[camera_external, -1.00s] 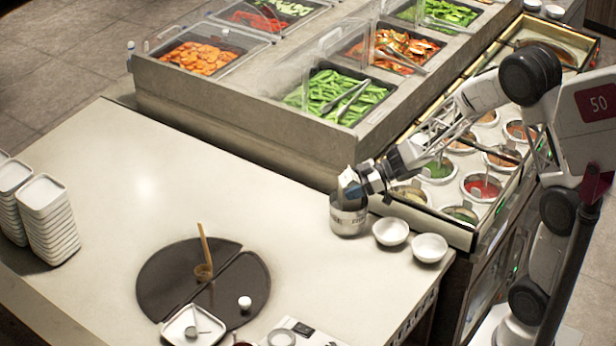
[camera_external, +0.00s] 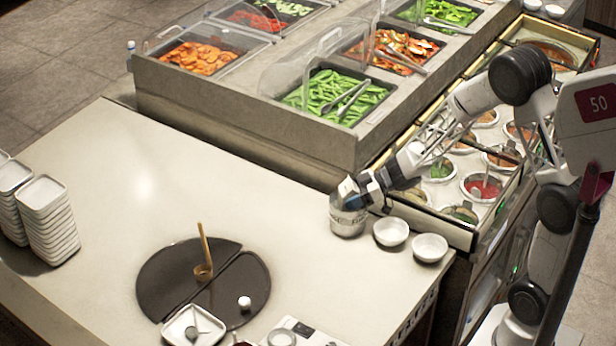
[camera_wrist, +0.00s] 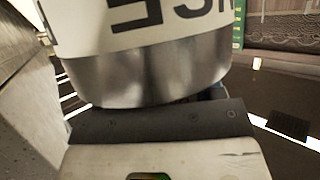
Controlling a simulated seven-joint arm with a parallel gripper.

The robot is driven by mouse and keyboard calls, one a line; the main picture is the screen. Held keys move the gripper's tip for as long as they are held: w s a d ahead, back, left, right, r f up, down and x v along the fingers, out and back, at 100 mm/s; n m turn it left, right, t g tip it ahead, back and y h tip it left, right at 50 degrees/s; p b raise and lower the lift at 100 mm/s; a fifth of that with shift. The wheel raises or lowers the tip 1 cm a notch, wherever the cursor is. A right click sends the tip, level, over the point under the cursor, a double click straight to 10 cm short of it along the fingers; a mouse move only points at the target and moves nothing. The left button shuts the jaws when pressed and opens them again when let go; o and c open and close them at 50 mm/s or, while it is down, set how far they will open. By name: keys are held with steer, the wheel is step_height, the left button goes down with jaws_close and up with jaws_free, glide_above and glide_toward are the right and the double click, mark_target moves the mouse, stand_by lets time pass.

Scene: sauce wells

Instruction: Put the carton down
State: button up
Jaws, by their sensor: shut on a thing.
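My gripper (camera_external: 362,194) is at the right end of the counter, shut on a small pale carton (camera_external: 346,187). The carton is tilted, right at the top of a round metal can (camera_external: 347,221) with a printed label. I cannot tell whether the carton touches the can. In the wrist view a curved metal band and a white face with large dark letters, seen upside down, fill the upper middle; this seems to be the can (camera_wrist: 150,75). The carton's lower part and the jaw tips are hidden in the external view.
Two white bowls (camera_external: 391,231) (camera_external: 430,247) stand just right of the can. The sauce wells (camera_external: 480,187) lie behind my wrist. A dark round board (camera_external: 160,275) with a ladle and small dishes is at front left. The counter left of the can is clear.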

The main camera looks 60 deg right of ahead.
steer(key=shift+f, duration=0.65)
steer(key=o, duration=0.9)
steer(key=shift+s, duration=0.1)
steer(key=shift+o, duration=0.3)
steer(key=shift+f, duration=0.15)
steer(key=shift+r, duration=0.6)
steer(key=s+d+r, duration=0.3)
steer(key=r, duration=0.6)
steer(key=shift+d+r, duration=0.15)
